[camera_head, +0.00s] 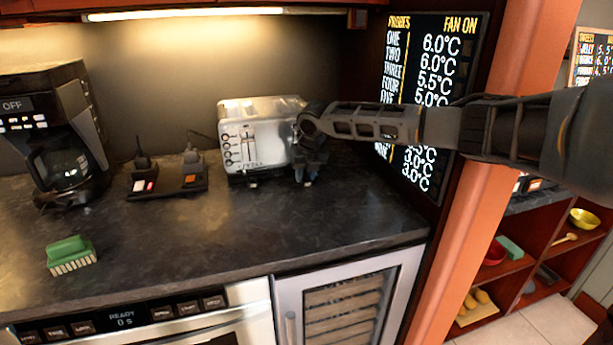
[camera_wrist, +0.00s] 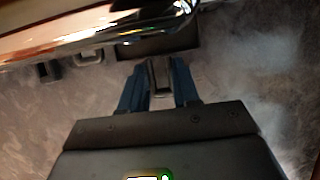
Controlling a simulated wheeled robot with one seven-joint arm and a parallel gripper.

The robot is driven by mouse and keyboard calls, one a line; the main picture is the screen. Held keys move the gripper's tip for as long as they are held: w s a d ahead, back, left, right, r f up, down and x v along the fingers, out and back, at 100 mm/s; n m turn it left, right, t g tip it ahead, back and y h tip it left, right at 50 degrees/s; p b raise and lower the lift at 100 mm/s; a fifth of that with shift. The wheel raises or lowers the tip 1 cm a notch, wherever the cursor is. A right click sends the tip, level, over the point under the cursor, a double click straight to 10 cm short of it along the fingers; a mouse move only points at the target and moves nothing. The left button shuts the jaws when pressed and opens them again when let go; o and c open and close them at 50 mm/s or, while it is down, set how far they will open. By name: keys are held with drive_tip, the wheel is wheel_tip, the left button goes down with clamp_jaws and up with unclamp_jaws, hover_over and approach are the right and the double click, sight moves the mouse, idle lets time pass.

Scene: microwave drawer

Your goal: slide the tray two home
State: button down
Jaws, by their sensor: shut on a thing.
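A silver toaster (camera_head: 240,140) stands on the dark counter, and its shiny lower edge (camera_wrist: 130,25) crosses the top of the wrist view. A dark tray (camera_wrist: 160,45) sticks out from under that edge. My gripper (camera_head: 306,182) is low at the toaster's right end. In the wrist view my gripper (camera_wrist: 160,85) has its blue fingers shut on the narrow tab of this tray. No number shows on the tray. Another grey tab (camera_wrist: 86,58) shows to the left under the same edge. How far the tray reaches inside the toaster is hidden.
A coffee maker (camera_head: 60,130) and two small devices on a dark base (camera_head: 167,180) stand left of the toaster. A green brush (camera_head: 70,252) lies at the front left. A lit display panel (camera_head: 425,60) is on the right wall behind my arm. The front middle counter is clear.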

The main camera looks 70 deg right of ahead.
drive_tip(key=shift+w+d, duration=0.35)
drive_tip(key=shift+d, duration=0.1)
drive_tip(key=c, duration=0.7)
unclamp_jaws()
drive_tip(key=shift+c, duration=0.2)
drive_tip(key=shift+s+a+r+p, duration=0.15)
drive_tip(key=shift+s+a+p, duration=0.15)
drive_tip(key=shift+s+p, duration=0.2)
drive_tip(key=shift+s+a+r+p, duration=0.15)
drive_tip(key=shift+s+a+p, duration=0.1)
drive_tip(key=shift+s+p, duration=0.25)
drive_tip(key=shift+s+a+r+p, duration=0.45)
drive_tip(key=shift+s+a+p, duration=0.3)
drive_tip(key=shift+p, duration=0.2)
drive_tip(key=shift+s+a, duration=0.1)
drive_tip(key=shift+a, duration=0.2)
drive_tip(key=shift+s+a+r, duration=0.25)
drive_tip(key=shift+s+a, duration=0.45)
drive_tip(key=shift+a, duration=0.1)
drive_tip(key=shift+s+a+r, duration=0.25)
drive_tip(key=shift+s+a, duration=0.45)
drive_tip(key=shift+a, duration=0.1)
